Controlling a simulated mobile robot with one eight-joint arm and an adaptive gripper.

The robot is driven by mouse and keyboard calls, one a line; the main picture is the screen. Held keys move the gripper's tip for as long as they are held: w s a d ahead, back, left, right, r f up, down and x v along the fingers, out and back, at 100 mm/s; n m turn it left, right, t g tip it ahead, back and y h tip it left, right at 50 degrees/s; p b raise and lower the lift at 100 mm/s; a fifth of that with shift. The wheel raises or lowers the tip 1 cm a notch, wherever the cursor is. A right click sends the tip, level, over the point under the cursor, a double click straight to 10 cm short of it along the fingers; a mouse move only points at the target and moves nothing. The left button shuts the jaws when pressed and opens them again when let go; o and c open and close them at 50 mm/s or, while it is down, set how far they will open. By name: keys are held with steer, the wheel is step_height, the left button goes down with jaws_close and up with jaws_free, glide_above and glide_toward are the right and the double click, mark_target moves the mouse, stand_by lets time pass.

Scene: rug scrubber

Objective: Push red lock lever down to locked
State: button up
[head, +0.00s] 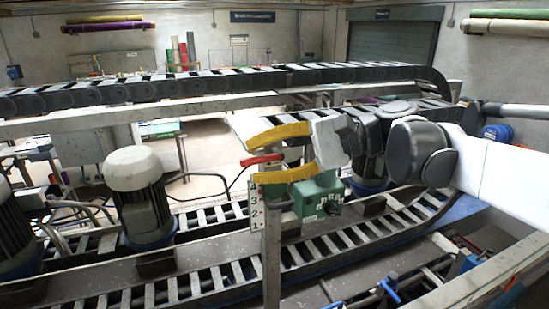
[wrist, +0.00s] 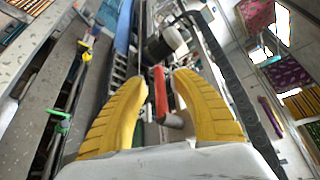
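The red lock lever (head: 262,159) sticks out to the left, nearly level, in the head view. It lies between the two yellow fingers of my gripper (head: 249,161), one above it and one below. The fingers are apart, and I see no clear contact with the lever. A green box (head: 318,196) sits just below and right of the lower finger.
A numbered post (head: 257,206) stands just below the lever. A grey motor with a white cap (head: 134,170) stands to the left. Slatted conveyor tracks (head: 215,283) run below, and a raised dark track (head: 150,88) passes behind. A blue hand lever (head: 389,291) is at the lower right.

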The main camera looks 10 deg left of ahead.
steer(key=shift+d, duration=0.1)
steer(key=v, duration=1.2)
